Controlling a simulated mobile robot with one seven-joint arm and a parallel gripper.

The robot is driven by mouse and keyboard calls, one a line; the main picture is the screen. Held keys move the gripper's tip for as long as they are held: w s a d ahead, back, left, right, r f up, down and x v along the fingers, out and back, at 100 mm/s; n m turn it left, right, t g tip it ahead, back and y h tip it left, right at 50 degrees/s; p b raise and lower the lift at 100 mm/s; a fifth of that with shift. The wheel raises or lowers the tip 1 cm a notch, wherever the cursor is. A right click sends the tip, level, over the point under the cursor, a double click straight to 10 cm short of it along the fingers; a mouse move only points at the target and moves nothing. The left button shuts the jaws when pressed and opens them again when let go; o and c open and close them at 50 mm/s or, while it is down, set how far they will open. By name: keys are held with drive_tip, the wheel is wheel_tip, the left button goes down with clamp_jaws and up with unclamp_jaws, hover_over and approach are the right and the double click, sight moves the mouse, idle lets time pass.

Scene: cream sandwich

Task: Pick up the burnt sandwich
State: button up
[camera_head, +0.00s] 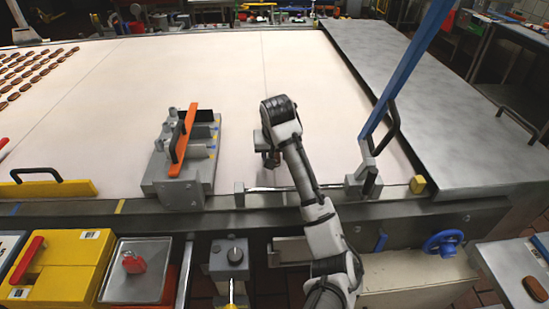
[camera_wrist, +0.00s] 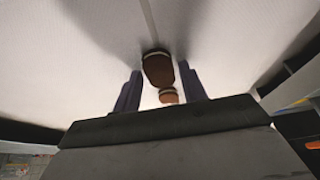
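In the wrist view, a dark brown sandwich (camera_wrist: 158,69) with a pale cream edge lies on the white belt between the tips of my gripper (camera_wrist: 160,72). A lighter brown sandwich (camera_wrist: 168,96) shows just below it in the picture, also between the fingers. The two dark fingers stand apart, with visible gaps beside the dark sandwich. I cannot tell how high the fingers are above it. In the head view, my gripper (camera_head: 271,160) is low over the belt's near part, and my arm hides most of what is under it.
Rows of sandwiches (camera_head: 30,72) lie on the belt (camera_head: 230,70) at the far left. A grey fixture with an orange handle (camera_head: 181,136) stands left of my gripper. A blue bar (camera_head: 408,70) rises at the right. Another sandwich (camera_head: 535,288) lies on a tray at bottom right.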

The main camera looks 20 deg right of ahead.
drive_tip(key=c, duration=0.6)
drive_tip(key=shift+r, duration=0.1)
drive_tip(key=shift+c, duration=0.2)
